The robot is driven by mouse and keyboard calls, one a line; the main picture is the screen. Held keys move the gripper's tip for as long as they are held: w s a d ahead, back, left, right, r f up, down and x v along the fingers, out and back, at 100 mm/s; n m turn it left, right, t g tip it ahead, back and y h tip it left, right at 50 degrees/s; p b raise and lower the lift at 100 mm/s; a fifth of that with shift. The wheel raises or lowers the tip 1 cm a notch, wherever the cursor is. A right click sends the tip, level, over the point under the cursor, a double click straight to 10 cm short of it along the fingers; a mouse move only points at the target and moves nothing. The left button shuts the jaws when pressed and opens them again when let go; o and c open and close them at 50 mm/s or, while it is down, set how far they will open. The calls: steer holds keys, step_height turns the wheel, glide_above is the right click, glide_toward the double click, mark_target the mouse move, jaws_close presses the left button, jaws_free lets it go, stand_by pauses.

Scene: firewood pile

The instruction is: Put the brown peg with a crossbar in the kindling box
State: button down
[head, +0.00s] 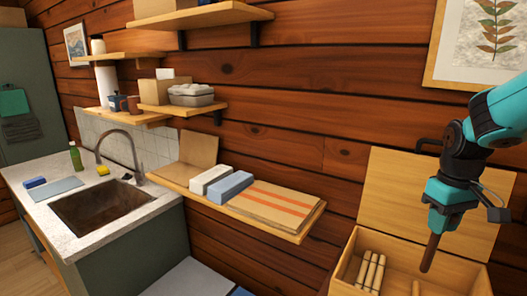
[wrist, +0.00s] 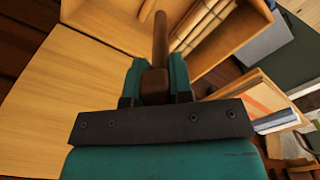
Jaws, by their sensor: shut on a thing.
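My gripper (head: 438,222) is shut on the brown peg (head: 431,252), which hangs down from the jaws, slightly tilted. In the wrist view the peg (wrist: 161,35) sticks out beyond the teal fingers, with a thicker brown block between them. The crossbar cannot be made out clearly. The kindling box (head: 345,270) is pale wood, at the lower right of the head view, with its lid raised against the wall. The peg's lower end appears over the box's right part; whether it is below the rim I cannot tell. The box also shows in the wrist view (wrist: 105,25).
The raised lid (head: 400,190) is close behind my gripper. A wall shelf (head: 300,232) left of the box holds a striped board, a blue block and a white block. A sink counter (head: 150,215) stands farther left.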

steer(key=b, duration=0.5)
glide_above(424, 272)
steer(key=f, duration=0.6)
steer(key=shift+w+d, duration=0.3)
steer(key=c, duration=0.9)
jaws_free()
steer(key=shift+c, duration=0.2)
step_height(424, 272, up, 18)
steer(key=b, duration=0.2)
steer(key=shift+f+b, duration=0.25)
steer(key=shift+b, duration=0.1)
